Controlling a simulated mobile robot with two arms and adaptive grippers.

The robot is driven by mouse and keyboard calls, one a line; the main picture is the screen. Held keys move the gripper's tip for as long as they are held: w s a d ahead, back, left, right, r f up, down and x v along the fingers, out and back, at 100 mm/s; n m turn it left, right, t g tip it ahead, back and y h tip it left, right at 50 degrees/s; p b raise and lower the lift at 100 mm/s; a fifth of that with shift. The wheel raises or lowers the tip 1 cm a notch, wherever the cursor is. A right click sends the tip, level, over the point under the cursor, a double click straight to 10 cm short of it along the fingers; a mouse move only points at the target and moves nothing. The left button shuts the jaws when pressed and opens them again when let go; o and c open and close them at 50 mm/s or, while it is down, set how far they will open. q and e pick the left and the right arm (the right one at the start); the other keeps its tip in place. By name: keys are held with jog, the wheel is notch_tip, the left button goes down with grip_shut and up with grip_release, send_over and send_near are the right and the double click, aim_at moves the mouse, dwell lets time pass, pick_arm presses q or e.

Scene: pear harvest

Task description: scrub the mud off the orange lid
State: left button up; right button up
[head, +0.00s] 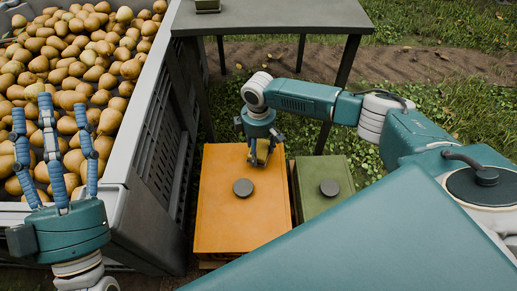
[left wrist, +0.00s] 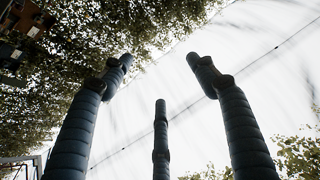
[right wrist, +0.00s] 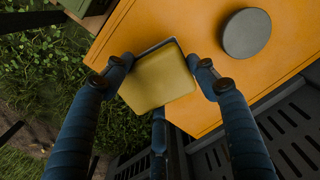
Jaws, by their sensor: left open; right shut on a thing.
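The orange lid (head: 228,218) lies flat at the centre of the head view, with a round dark knob (head: 243,187); the knob also shows in the right wrist view (right wrist: 246,34). I make out no clear mud on its visible surface. My right gripper (head: 261,146) is over the lid's far right part, shut on a yellow scrubbing block with a dark rim (right wrist: 160,82). I cannot tell whether the block touches the lid. My left gripper (head: 50,112) is open and empty, fingers pointing up, beside the pear bin.
A large grey bin (head: 135,165) full of pears (head: 75,50) stands at left. A green lid with a dark knob (head: 323,208) lies right of the orange one.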

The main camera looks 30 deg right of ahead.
jog(key=shift+r+p, duration=0.55)
pick_arm(q)
jog(key=w+f+g, duration=0.1)
jog(key=f+g, duration=0.1)
jog(key=f, duration=0.2)
jog(key=w+f+g+y+p, duration=0.1)
jog(key=f+g, duration=0.1)
jog(key=f, duration=0.2)
jog(key=w+f+g+y, duration=0.1)
jog(key=w+f+g, duration=0.1)
jog(key=f, duration=0.2)
jog(key=shift+a+g, duration=0.25)
jog(key=shift+g, duration=0.05)
pick_arm(e)
jog(key=shift+r, duration=0.6)
pick_arm(q)
jog(key=shift+a+f+y, duration=0.1)
jog(key=shift+f+y, duration=0.2)
jog(key=shift+f, duration=0.55)
jog(key=shift+f+g, duration=0.1)
jog(key=shift+g, duration=0.2)
pick_arm(e)
jog(key=shift+r, duration=0.1)
